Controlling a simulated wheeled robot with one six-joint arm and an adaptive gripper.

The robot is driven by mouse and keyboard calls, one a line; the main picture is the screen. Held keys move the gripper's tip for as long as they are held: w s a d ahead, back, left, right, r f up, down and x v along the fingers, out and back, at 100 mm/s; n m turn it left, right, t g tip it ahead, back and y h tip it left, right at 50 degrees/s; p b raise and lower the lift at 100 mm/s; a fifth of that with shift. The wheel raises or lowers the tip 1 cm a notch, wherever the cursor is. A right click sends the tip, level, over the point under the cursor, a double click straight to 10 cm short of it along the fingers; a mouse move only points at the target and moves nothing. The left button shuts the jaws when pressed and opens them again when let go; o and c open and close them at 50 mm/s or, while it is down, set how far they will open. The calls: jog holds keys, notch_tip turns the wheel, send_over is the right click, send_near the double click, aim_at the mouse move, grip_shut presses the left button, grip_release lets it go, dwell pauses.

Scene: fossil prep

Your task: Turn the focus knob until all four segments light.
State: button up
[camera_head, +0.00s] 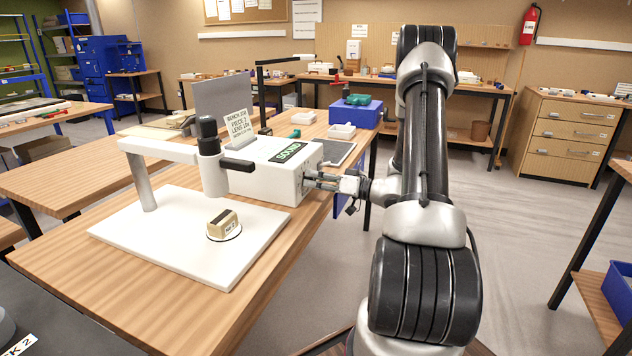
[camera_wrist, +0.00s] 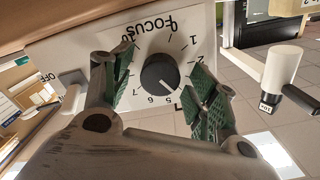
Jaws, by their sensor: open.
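The dark round focus knob (camera_wrist: 160,74) sits on a white panel under the word FOCUS, inside a ring of printed numbers. Its pale mark points to the lower right in the wrist view, near the 5 side; the exact reading is unclear. My gripper (camera_wrist: 163,88) is open, with one green-padded finger on each side of the knob and a gap to it. In the head view, my gripper (camera_head: 312,182) is at the right face of the white box (camera_head: 262,182), where the knob is hidden. I cannot make out four segments in either view.
A microscope tube (camera_head: 211,170) stands over a white base plate (camera_head: 130,232) bearing a small labelled block (camera_head: 223,224). A grey lever (camera_wrist: 72,84) marked OFF is beside the dial.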

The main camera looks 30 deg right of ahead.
jog(key=v, duration=1.1)
jog(key=shift+s+d, duration=0.3)
dwell(1.2)
